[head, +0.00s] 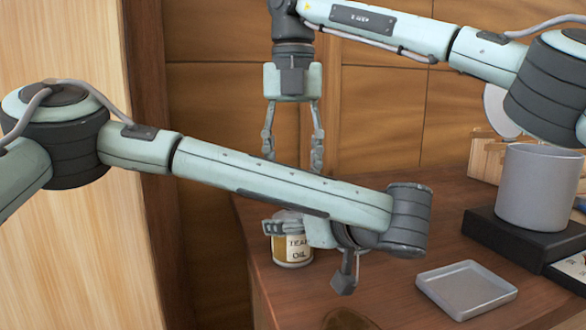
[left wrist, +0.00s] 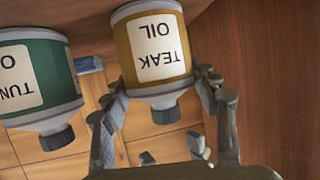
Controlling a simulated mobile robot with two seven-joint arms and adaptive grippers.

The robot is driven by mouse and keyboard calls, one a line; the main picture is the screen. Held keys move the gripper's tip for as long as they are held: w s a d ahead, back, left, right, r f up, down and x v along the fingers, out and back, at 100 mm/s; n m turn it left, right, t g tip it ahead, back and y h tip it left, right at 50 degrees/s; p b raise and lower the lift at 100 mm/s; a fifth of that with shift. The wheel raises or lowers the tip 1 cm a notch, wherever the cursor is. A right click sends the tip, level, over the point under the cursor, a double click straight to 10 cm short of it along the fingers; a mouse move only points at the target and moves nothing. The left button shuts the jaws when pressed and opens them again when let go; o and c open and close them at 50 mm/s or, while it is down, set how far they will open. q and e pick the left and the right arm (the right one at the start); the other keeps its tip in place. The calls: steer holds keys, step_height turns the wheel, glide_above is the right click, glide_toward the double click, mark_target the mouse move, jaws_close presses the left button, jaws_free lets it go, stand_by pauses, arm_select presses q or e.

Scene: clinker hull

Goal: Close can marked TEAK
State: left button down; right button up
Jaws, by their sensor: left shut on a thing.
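The TEAK OIL can (head: 293,250), ochre with a cream label, stands near the left edge of the bench in the head view. The left wrist view shows it upside down (left wrist: 130,48), with a dark cap (left wrist: 166,112) at its neck; how tight the cap sits cannot be told. My left gripper (head: 307,252) is shut on the can, one finger on each side of its body, also in the left wrist view (left wrist: 163,85). My right gripper (head: 292,160) points down above the can, fingers apart and empty. My left arm and gripper hide the can's top in the head view.
A green can (left wrist: 30,75) with a partly cut-off label and dark cap stands beside the TEAK can. On the bench (head: 400,278) are a grey tray (head: 465,291) and, at right, a grey pot (head: 538,190) on a dark block (head: 505,240). A wooden wall (head: 385,110) stands behind.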

steer(key=shift+c, duration=0.2)
steer(key=n, duration=0.2)
steer(key=r+n, duration=0.1)
steer(key=n, duration=0.4)
steer(key=r+n, duration=0.1)
steer(key=n, duration=0.1)
steer(key=shift+n, duration=0.4)
steer(key=n, duration=0.4)
steer(key=shift+r, duration=0.4)
steer(key=n, duration=0.3)
steer(key=shift+r+n, duration=0.35)
steer(key=shift+n, duration=0.05)
steer(key=shift+f, duration=4.05)
